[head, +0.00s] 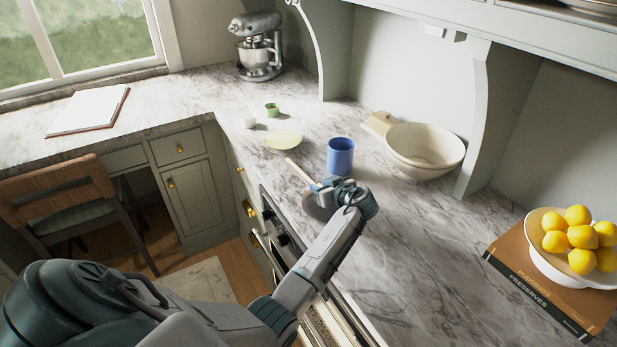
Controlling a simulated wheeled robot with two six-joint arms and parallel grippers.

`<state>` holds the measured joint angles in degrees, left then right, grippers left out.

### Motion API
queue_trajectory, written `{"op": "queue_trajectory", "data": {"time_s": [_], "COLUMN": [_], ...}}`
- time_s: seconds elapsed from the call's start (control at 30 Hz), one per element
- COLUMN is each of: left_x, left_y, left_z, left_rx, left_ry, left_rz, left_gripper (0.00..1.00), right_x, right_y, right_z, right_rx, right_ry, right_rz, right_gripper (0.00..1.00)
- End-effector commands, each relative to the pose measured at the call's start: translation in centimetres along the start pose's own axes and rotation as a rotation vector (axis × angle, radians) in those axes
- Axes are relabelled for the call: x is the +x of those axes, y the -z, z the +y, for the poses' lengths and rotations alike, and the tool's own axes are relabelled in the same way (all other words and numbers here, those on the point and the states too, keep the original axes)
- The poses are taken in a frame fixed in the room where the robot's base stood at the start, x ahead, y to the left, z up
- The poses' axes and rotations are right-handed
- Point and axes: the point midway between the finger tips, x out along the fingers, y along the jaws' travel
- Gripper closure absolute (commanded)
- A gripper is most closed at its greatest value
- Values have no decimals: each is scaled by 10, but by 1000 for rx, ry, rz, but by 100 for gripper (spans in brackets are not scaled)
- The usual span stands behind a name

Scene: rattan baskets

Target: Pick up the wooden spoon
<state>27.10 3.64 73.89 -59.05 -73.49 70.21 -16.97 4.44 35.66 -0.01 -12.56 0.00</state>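The wooden spoon (299,171) lies on the marble counter near its front edge. Its light, thin handle shows pointing up and to the left; the rest is hidden at my gripper. My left gripper (322,188) is at the lower right end of the visible handle, low over the counter. Its fingers are small and partly covered by the wrist, so I cannot tell whether they are closed around the spoon. My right gripper is not in view.
A blue cup (340,157) stands just behind my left gripper. A dark rounded thing (317,207) shows under it. A pale yellow plate (283,141) lies beyond the handle.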

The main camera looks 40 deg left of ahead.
Motion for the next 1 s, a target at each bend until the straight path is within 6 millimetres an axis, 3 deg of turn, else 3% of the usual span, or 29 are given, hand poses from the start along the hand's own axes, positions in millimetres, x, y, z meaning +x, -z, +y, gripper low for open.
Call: {"op": "queue_trajectory", "data": {"time_s": [0.1, 0.3, 0.77, 1.0], "left_x": [0, 0, -2, -13], "left_y": [-1, -1, 3, 29], "left_z": [0, 0, 0, 1], "left_rx": [0, 0, -2, -7], "left_ry": [0, 0, -1, -2], "left_rz": [0, 0, 0, 3], "left_gripper": [66, 100, 100, 100], "right_x": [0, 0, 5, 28], "right_y": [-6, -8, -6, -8], "right_z": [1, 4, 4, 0], "right_rx": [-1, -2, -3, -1], "right_ry": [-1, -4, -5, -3], "right_rz": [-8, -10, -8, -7], "right_gripper": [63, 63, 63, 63]}}
